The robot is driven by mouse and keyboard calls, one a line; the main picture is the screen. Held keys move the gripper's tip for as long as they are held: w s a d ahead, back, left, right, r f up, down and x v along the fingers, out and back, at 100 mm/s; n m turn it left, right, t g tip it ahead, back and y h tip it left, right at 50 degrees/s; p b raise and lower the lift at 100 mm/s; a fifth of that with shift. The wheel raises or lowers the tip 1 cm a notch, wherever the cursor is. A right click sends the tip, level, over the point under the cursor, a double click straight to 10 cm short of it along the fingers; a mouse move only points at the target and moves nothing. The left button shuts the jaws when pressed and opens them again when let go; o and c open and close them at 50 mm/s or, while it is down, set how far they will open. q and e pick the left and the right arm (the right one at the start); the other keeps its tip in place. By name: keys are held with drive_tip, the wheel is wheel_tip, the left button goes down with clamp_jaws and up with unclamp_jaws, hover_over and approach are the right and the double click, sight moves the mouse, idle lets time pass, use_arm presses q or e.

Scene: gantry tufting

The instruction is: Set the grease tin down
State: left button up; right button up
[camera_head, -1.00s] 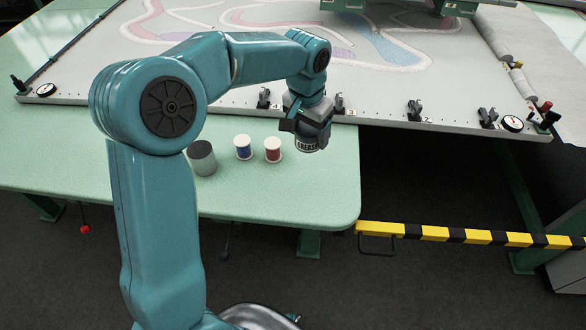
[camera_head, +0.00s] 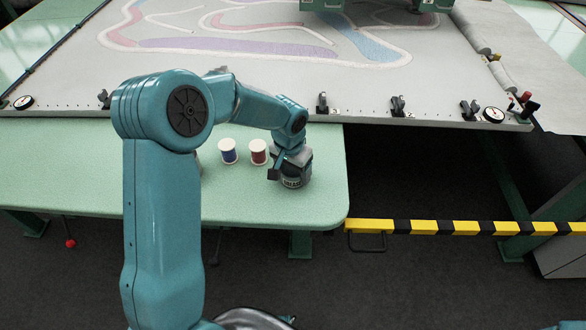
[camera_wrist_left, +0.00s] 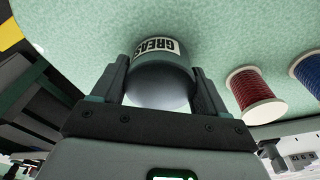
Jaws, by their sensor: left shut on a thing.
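The grease tin (camera_head: 292,182) is a dark grey round tin with a white label reading GREASE. It is at the right part of the green table (camera_head: 320,205), right of the thread spools. My left gripper (camera_head: 290,165) is shut on it from above. In the left wrist view the tin (camera_wrist_left: 160,72) sits between the two fingers (camera_wrist_left: 162,95), its label facing the green surface side. The tin appears at or very near the tabletop; I cannot tell whether its base touches. My right gripper is not in view.
A blue spool (camera_head: 228,152) and a red spool (camera_head: 259,152) stand just left of the tin. The grey tufting frame (camera_head: 250,85) with clamps and dials lies behind. A yellow-black striped bar (camera_head: 450,228) runs beyond the table's right edge.

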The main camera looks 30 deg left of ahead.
sight(289, 171)
use_arm(q)
drive_tip(key=shift+f+b, duration=0.25)
drive_tip(key=shift+b, duration=0.05)
drive_tip(key=o, duration=1.1)
drive_tip(key=shift+o, duration=0.2)
drive_tip(key=shift+r, duration=0.1)
wheel_tip(289, 171, up, 12)
drive_tip(key=s, duration=0.1)
drive_tip(key=shift+s+r+p, duration=0.15)
drive_tip(key=shift+s+p, duration=0.05)
drive_tip(key=shift+p, duration=0.25)
drive_tip(key=shift+s, duration=0.1)
